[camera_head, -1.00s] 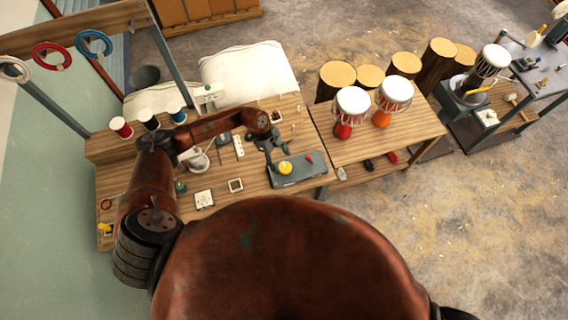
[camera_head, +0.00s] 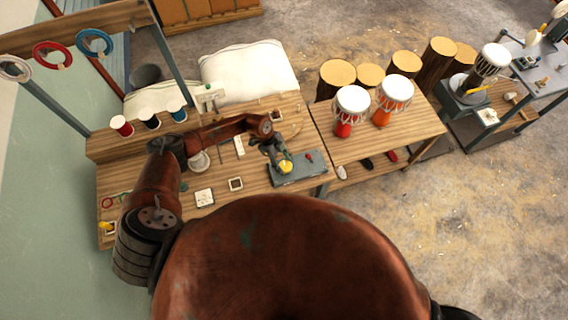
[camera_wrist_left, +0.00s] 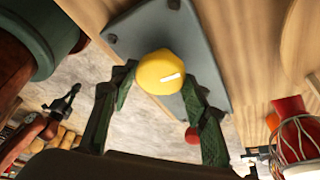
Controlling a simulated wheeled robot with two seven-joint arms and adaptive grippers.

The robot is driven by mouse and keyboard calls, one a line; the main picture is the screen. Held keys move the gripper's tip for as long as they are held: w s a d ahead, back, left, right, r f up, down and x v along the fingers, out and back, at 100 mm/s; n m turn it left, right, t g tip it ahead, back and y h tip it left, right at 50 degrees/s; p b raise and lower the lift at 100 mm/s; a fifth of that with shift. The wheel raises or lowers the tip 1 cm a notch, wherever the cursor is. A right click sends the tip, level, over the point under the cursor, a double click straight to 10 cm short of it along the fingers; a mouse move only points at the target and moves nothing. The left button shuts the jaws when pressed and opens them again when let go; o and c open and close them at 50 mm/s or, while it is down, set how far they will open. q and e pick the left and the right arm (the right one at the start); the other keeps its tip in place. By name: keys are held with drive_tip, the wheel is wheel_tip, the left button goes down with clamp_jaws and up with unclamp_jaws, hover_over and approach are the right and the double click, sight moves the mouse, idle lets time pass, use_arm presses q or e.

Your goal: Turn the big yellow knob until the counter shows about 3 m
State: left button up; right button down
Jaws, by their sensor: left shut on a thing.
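The big yellow knob (camera_head: 286,167) sits on a grey panel (camera_head: 306,174) at the right front of the workbench. My left gripper (camera_head: 282,160) reaches down onto it from above. In the left wrist view, the knob (camera_wrist_left: 162,70) is between the two dark green fingers of my left gripper (camera_wrist_left: 160,88), which are shut on it. A small red knob (camera_wrist_left: 192,135) is beside it on the panel. I cannot make out a counter reading. A dark gripper on a rusty arm, apparently my right one (camera_wrist_left: 66,98), is small at the left of the left wrist view; its jaws are unclear.
Thread spools (camera_head: 122,126) stand at the back left of the bench. Two goblet drums (camera_head: 352,106) stand on the right-hand table.

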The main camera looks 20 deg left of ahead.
use_arm(q)
drive_tip(key=c, duration=0.4)
